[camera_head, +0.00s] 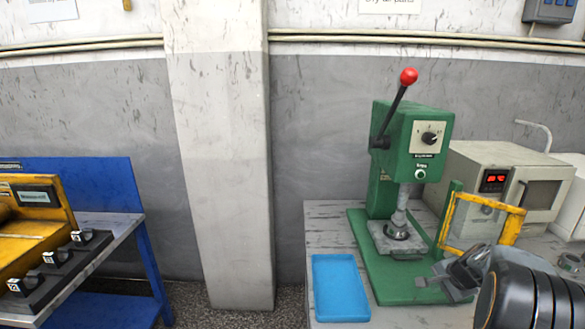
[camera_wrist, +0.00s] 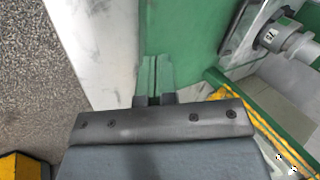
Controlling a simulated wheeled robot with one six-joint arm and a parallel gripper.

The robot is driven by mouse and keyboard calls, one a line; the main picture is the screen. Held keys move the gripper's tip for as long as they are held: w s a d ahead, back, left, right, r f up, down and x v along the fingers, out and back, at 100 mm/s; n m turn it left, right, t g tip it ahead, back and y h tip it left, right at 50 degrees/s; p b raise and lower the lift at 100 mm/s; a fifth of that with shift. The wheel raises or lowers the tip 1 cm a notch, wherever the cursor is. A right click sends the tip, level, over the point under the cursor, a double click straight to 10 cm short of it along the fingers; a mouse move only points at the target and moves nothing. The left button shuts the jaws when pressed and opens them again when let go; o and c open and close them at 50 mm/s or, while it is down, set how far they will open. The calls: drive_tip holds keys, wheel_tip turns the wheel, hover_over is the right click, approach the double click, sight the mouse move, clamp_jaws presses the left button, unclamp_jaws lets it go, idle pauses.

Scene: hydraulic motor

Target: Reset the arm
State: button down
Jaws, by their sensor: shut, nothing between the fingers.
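My gripper (camera_head: 422,282) is at the lower right of the head view, over the front right part of the green press base (camera_head: 385,285). It is shut and empty. In the wrist view its fingers (camera_wrist: 156,72) are together, pointing toward the green base. The green press (camera_head: 408,135) stands on the table with its red-knobbed lever (camera_head: 408,77) raised to the upper right. A grey metal part (camera_head: 397,231) sits under the press ram. My dark arm covers the table's lower right corner.
A yellow guard frame (camera_head: 484,199) stands right of the press, close behind my gripper. A blue tray (camera_head: 340,287) lies left of the press base. A beige oven (camera_head: 505,185) is at the back right. A blue bench (camera_head: 97,270) with a yellow fixture (camera_head: 35,235) stands left, across open floor.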

drive_tip(key=s+a+r+n+p, duration=0.1)
drive_tip(key=s+a+r+n, duration=0.3)
drive_tip(key=a, duration=0.4)
drive_tip(key=s+a+r+n+g+p, duration=0.1)
drive_tip(key=s+a+r+n+p, duration=0.1)
drive_tip(key=s+a+n, duration=0.4)
drive_tip(key=s+a+r+n+g+p, duration=0.1)
drive_tip(key=s+a+r+n+p, duration=0.1)
drive_tip(key=s+a+r+n, duration=0.3)
drive_tip(key=s+a, duration=0.3)
drive_tip(key=a, duration=0.4)
drive_tip(key=shift+r+h, duration=0.35)
drive_tip(key=shift+h, duration=0.05)
